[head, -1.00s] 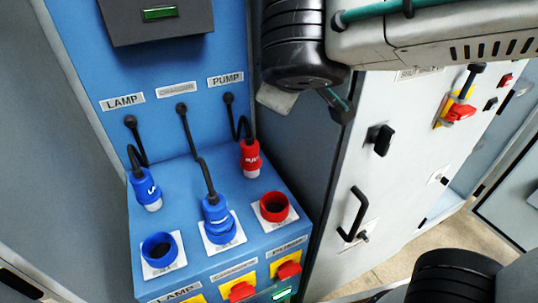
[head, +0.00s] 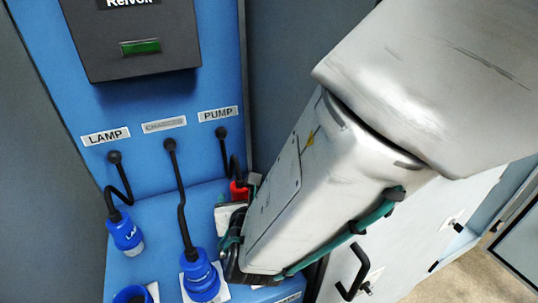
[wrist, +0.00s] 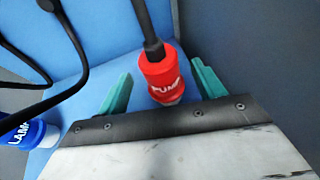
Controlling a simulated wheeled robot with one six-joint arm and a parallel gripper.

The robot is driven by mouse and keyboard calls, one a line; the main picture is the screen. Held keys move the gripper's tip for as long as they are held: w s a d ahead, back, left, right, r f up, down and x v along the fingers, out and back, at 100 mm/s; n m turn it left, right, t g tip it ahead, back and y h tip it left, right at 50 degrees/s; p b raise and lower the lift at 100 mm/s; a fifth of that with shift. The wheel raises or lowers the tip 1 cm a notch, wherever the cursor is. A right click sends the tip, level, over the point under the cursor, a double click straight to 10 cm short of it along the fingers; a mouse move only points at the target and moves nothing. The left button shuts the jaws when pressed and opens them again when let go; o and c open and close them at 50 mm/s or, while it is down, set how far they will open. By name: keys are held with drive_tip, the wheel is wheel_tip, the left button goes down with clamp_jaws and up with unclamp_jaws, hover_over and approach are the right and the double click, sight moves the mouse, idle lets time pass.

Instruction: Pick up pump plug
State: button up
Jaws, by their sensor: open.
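The pump plug (wrist: 163,80) is red with white "PUMP" lettering and a black cable from its top. It stands on the blue ledge (wrist: 85,93). In the wrist view it is between the two teal fingers of my gripper (wrist: 158,88), which are open with gaps on both sides. In the head view only the top of the pump plug (head: 238,190) shows; my gripper and arm hide the rest. The red pump socket is hidden behind my arm in the head view.
The blue lamp plug (head: 125,233) stands at left on the ledge. A blue plug (head: 200,276) sits in the middle socket, its cable rising to the panel. The lamp socket (head: 133,295) is at lower left. A grey box (head: 135,45) hangs above.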

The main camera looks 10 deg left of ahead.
drive_tip(key=x, duration=0.5)
drive_tip(key=shift+w+f, duration=0.1)
drive_tip(key=shift+f, duration=0.25)
drive_tip(key=shift+c, duration=0.3)
drive_tip(key=c, duration=1.2)
drive_tip(key=shift+r, duration=0.15)
